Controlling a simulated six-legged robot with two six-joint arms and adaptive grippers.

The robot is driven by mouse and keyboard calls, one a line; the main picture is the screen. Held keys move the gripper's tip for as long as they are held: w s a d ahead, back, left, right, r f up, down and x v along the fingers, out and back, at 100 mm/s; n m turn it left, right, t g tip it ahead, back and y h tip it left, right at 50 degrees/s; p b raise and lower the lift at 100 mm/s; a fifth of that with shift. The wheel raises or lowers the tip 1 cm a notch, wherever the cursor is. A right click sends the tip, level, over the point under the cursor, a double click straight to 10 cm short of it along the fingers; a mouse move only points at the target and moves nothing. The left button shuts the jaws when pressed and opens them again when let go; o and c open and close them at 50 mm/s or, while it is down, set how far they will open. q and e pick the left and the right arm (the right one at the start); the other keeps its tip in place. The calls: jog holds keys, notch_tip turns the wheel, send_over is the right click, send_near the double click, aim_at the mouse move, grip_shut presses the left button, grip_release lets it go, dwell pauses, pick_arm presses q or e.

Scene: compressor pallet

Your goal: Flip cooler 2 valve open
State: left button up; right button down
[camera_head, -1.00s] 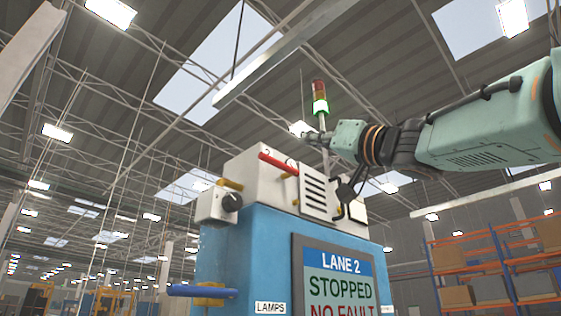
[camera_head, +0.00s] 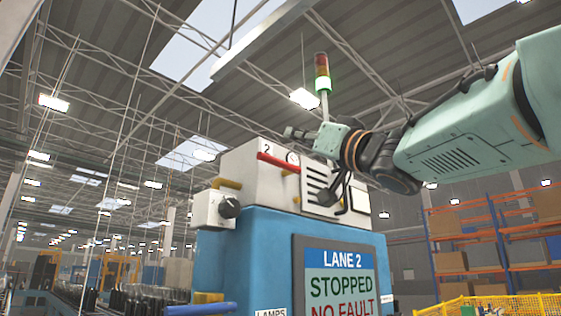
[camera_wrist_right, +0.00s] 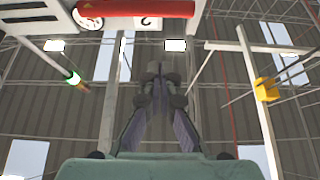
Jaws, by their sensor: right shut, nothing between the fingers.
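The cooler 2 valve has a red lever (camera_head: 278,163) on the front of a white box (camera_head: 240,160) marked "2", and it points sideways, sloping slightly down to the right. The red lever (camera_wrist_right: 135,8) also crosses the top edge of the right wrist view, by a round gauge and the "2" label. My right gripper (camera_head: 292,132) is shut and empty, above the box's top and up from the lever, apart from it. Its fingers (camera_wrist_right: 160,75) meet in the wrist view with nothing between them. My left gripper is not in view.
The box sits on a blue cabinet (camera_head: 240,255) with a "LANE 2 STOPPED NO FAULT" screen (camera_head: 340,284). A black knob (camera_head: 230,207) is on the left, a blue handle (camera_head: 202,309) lower left. A signal lamp (camera_head: 322,75) rises behind my right arm.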

aim_at(280, 163)
jog(key=w+a, duration=0.1)
jog(key=w+a+f+p, duration=0.1)
jog(key=w+a+p, duration=0.1)
jog(key=shift+a+f, duration=0.1)
jog(key=shift+f, duration=0.25)
dwell(0.3)
jog(key=shift+w, duration=0.2)
jog(key=shift+f, duration=0.1)
